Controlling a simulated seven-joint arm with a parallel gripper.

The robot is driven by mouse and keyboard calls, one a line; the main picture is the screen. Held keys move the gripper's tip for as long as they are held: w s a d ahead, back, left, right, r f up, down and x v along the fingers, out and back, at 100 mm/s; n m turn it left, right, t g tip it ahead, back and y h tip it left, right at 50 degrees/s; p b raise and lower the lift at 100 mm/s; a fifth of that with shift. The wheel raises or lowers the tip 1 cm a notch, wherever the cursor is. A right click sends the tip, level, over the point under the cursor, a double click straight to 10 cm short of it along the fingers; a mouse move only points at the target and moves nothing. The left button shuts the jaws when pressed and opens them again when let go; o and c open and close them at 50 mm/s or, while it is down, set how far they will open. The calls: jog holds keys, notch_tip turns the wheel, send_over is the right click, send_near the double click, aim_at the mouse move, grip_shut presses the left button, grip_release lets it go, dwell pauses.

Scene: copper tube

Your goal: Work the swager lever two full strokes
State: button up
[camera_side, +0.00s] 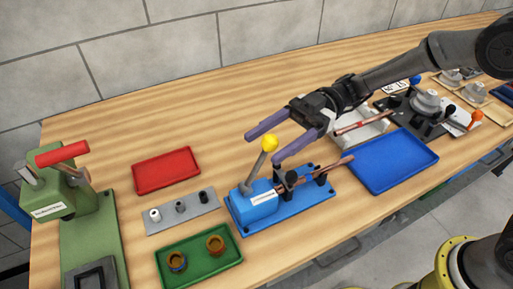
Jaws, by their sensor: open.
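The swager (258,203) is a blue block on a blue base plate, with a white label. Its lever (262,161) stands up from the block, leaning a little to the right, and ends in a yellow ball knob (270,142). A copper tube (325,170) lies in black supports on the plate, with one end towards the block. My gripper (272,147) is open, with its two purple fingers pointing left. In the picture the fingers lie on either side of the yellow knob; I cannot tell whether either touches it.
A red tray (166,171), a grey plate (170,219) with small cylinders and a green tray (229,262) with rings lie left of the swager. A green press (60,200) stands far left. A blue tray (393,160) lies right, near a black fixture (412,115).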

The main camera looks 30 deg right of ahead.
aim_at(263, 147)
jog(key=shift+x, duration=1.7)
grip_shut()
